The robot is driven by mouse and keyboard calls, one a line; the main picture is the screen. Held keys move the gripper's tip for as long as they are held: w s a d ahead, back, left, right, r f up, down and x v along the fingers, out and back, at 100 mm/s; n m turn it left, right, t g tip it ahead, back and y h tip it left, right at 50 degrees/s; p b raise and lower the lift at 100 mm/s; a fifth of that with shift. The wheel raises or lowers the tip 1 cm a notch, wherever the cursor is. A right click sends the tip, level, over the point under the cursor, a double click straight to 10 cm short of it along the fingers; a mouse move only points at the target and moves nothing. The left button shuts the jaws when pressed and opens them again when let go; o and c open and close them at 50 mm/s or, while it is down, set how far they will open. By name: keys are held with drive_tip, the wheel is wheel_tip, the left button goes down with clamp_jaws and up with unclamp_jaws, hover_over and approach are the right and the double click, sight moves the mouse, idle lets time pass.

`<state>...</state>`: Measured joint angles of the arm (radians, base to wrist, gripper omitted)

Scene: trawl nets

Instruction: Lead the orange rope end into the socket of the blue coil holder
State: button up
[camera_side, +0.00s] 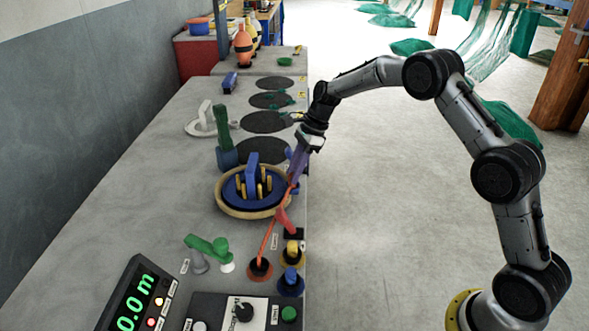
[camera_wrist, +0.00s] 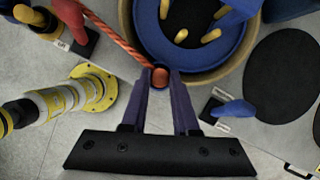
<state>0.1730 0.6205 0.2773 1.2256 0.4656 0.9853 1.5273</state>
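The blue coil holder (camera_side: 237,198) sits on the grey bench inside a tan ring, with several yellow pegs and a blue upright in its middle. In the wrist view the blue holder (camera_wrist: 150,42) fills the top centre. My gripper (camera_side: 294,180) has purple fingers and is over the bench's right edge, right of the holder. In the wrist view my gripper (camera_wrist: 161,80) is closed around the orange rope end (camera_wrist: 161,75), which overlaps the near side of the tan rim. The orange rope (camera_side: 269,240) runs taut down to a base on the bench. I cannot make out the socket.
A red lever-like piece (camera_side: 284,220) stands close beside the rope. Yellow and blue knobs (camera_side: 291,282) are at the front right edge. A green-handled part (camera_side: 208,246), a digital display (camera_side: 138,300) and a control panel lie nearer. Dark round pads (camera_side: 266,122) lie behind the holder.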

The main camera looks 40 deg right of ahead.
drive_tip(key=o, duration=0.5)
drive_tip(key=shift+r, duration=0.1)
drive_tip(key=v, duration=1.3)
drive_tip(key=shift+d+r, duration=0.25)
drive_tip(key=shift+s, duration=0.1)
